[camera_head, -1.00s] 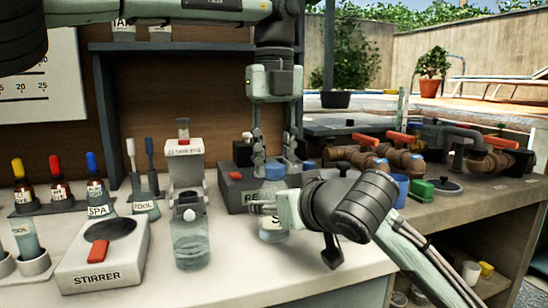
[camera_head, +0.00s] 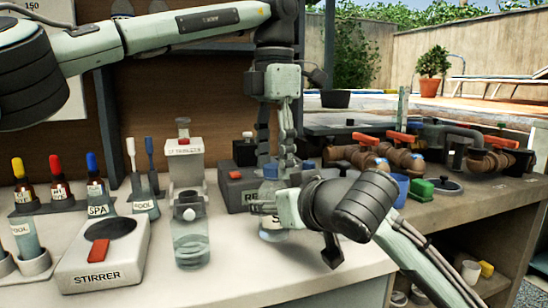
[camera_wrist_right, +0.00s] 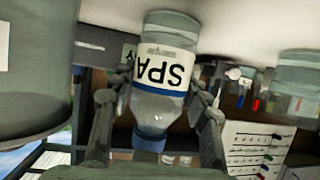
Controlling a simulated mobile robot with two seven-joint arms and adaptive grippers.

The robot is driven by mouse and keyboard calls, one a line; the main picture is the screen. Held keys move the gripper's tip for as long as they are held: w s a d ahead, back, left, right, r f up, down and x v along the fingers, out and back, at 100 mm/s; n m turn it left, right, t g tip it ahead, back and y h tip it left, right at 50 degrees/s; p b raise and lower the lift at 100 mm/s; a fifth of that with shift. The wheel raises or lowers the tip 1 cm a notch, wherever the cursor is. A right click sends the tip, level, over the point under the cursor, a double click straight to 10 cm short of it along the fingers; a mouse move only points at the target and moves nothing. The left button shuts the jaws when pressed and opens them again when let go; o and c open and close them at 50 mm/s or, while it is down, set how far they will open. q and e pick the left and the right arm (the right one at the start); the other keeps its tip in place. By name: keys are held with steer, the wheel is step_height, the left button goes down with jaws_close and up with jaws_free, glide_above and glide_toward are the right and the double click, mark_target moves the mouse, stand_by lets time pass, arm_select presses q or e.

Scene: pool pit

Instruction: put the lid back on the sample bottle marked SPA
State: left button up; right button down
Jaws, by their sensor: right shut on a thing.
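The sample bottle (camera_head: 270,237), clear with a white label, stands upright by the counter's front middle. In the right wrist view its SPA label (camera_wrist_right: 166,68) shows upside down, and the blue lid (camera_wrist_right: 149,141) shows at the neck end. I cannot tell whether the lid is seated. My right gripper (camera_head: 285,207) is shut on the bottle, with a finger on each side in the wrist view (camera_wrist_right: 155,105). My left gripper (camera_head: 275,165) points down over the bottle top, its fingers close around the blue lid area. Whether they grip the lid is unclear.
A white dispenser (camera_head: 184,160) with a clear vessel (camera_head: 191,245) stands left of the bottle. A stirrer (camera_head: 98,262) and dropper bottles (camera_head: 60,185) are further left. A dark grey box (camera_head: 236,192) is just behind. Pipes with red-handled valves (camera_head: 368,140) are at the right.

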arm_select(q)
step_height(320, 180, up, 8)
steer(key=shift+f, duration=0.2)
stand_by(0.5)
arm_select(e)
steer(key=c, duration=0.7)
jaws_free()
